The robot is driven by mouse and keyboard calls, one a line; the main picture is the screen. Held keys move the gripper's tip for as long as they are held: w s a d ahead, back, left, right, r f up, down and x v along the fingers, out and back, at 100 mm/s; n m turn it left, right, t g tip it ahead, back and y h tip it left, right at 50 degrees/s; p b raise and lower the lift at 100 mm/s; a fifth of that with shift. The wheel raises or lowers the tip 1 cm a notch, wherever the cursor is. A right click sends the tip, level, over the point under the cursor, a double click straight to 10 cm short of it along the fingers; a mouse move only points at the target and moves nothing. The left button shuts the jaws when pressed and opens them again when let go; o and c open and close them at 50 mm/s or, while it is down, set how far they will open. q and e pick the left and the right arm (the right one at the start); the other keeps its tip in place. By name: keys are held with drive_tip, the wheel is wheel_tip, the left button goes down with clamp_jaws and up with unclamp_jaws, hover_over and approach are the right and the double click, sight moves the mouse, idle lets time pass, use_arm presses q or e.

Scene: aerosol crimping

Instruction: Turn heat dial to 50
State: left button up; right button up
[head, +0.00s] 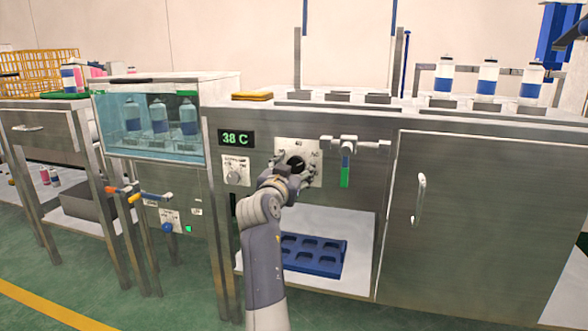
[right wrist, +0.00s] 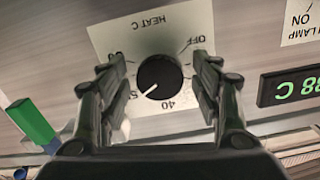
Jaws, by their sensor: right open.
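The heat dial is a round black knob (head: 297,164) on a pale plate on the steel front panel. In the right wrist view the black dial (right wrist: 160,77) sits on its HEAT C plate (right wrist: 145,35), seen upside down. Its white pointer line points to the lower left, toward a partly hidden mark that starts with 5. The 40 and OFF marks are readable. My right gripper (head: 293,168) is in front of the dial; in the wrist view its open fingers (right wrist: 160,85) stand either side of the dial. Contact cannot be told. My left gripper is not in view.
A green display (head: 236,138) reads 38 C. A smaller knob plate (head: 236,171) is left of the dial, and a green-handled valve (head: 345,170) right of it. A blue tray (head: 313,256) lies on the shelf below. A glass-fronted bath (head: 148,120) holds bottles at left.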

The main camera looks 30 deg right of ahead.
sight(297, 126)
wheel_tip(297, 126, up, 10)
idle(0.5)
drive_tip(key=shift+a, duration=0.1)
idle(0.4)
